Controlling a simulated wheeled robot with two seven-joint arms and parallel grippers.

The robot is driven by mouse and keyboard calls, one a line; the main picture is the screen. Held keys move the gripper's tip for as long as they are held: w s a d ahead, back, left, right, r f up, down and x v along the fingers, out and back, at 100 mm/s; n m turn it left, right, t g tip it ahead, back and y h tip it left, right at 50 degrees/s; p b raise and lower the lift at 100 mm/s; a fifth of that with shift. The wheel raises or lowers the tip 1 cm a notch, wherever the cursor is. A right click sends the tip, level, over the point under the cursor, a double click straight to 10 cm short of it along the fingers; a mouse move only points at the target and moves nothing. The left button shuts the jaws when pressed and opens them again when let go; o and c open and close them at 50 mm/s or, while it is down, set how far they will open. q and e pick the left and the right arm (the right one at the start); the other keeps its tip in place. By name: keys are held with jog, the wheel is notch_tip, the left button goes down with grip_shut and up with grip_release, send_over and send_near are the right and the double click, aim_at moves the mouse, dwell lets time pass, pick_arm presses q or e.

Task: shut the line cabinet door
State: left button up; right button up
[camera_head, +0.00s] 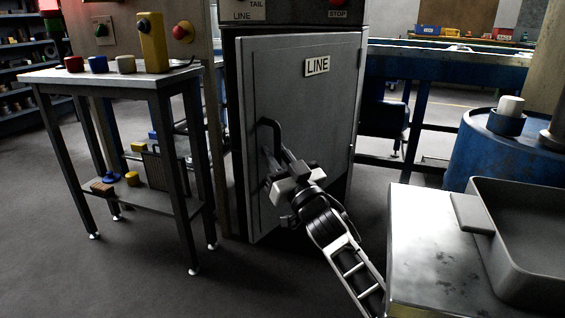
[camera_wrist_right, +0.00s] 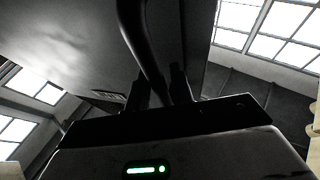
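A dark strip of the cabinet (camera_head: 229,130) shows beside that edge; I cannot tell exactly how far the door stands ajar. My right gripper (camera_head: 274,162) is at the handle's lower part. In the right wrist view the handle (camera_wrist_right: 143,45) runs down between the two dark fingers (camera_wrist_right: 160,92), which look closed around it. The fingertips are partly hidden in the head view. My left gripper is out of view.
A small table (camera_head: 125,77) with coloured buttons and a yellow control box (camera_head: 152,42) stands left of the cabinet. A metal-topped bench (camera_head: 430,245) with a grey tray (camera_head: 530,235) is at lower right. A blue drum (camera_head: 490,160) stands behind it.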

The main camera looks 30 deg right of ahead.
pick_arm(q)
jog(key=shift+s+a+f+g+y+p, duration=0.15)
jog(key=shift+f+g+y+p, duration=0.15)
jog(key=shift+p, duration=0.25)
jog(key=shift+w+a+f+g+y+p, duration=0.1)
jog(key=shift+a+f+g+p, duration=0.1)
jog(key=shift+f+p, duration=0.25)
pick_arm(e)
jog(key=v, duration=1.6)
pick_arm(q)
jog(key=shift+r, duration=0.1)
pick_arm(e)
jog(key=shift+r, duration=0.1)
